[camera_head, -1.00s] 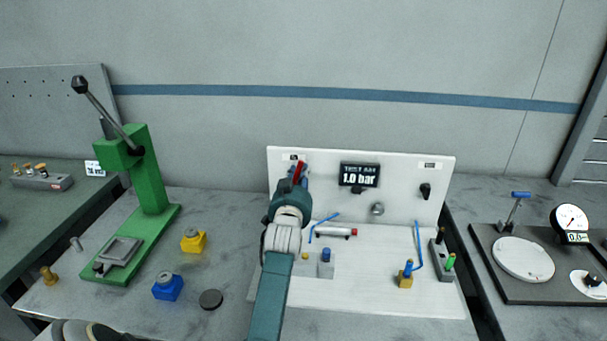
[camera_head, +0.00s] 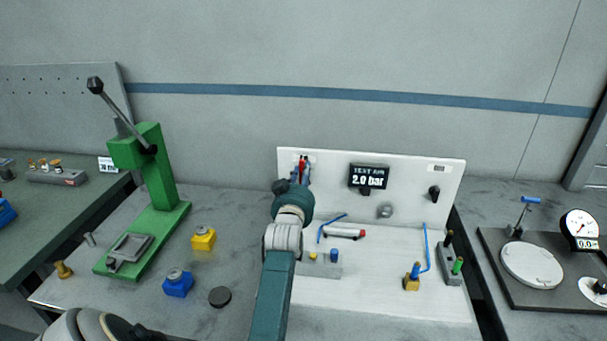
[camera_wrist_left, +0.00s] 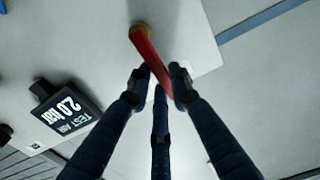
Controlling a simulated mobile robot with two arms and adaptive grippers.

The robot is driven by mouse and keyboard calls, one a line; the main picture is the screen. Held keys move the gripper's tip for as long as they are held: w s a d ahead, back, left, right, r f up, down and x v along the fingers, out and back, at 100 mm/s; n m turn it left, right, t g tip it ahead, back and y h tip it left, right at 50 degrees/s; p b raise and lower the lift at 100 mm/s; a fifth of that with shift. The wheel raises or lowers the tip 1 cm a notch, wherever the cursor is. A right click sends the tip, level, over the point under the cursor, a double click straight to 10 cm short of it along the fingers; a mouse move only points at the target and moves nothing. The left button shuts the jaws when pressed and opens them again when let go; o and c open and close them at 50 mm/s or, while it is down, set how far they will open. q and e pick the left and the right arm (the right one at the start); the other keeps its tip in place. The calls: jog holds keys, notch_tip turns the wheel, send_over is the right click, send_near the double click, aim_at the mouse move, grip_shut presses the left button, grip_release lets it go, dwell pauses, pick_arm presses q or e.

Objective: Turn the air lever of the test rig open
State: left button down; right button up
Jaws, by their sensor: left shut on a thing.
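The test rig's white upright panel (camera_head: 330,168) stands on the bench. The red air lever (camera_head: 303,165) is at the panel's upper left and looks close to upright. In the left wrist view the red lever (camera_wrist_left: 150,58) runs from its brass-coloured pivot down between my dark blue fingers. My left gripper (camera_head: 302,178) is shut on the lever; it also shows in the left wrist view (camera_wrist_left: 158,90). The display (camera_head: 368,178) reads "TEST AIR 2.0 bar". My arm hides part of the rig's base. My right gripper is out of view.
A green lever press (camera_head: 158,180) stands at the left. Yellow (camera_head: 203,238) and blue (camera_head: 178,284) blocks and a dark disc (camera_head: 220,297) lie on the bench. A black knob (camera_head: 434,193) is on the panel's right. A gauge plate (camera_head: 510,290) lies at far right.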

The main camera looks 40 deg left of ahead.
pick_arm(q)
jog(key=shift+f, duration=0.1)
jog(key=c, duration=1.5)
grip_release()
jog(key=shift+c, duration=0.2)
jog(key=shift+s, duration=0.1)
jog(key=v, duration=0.7)
jog(key=shift+s, duration=0.2)
jog(key=shift+d, duration=0.1)
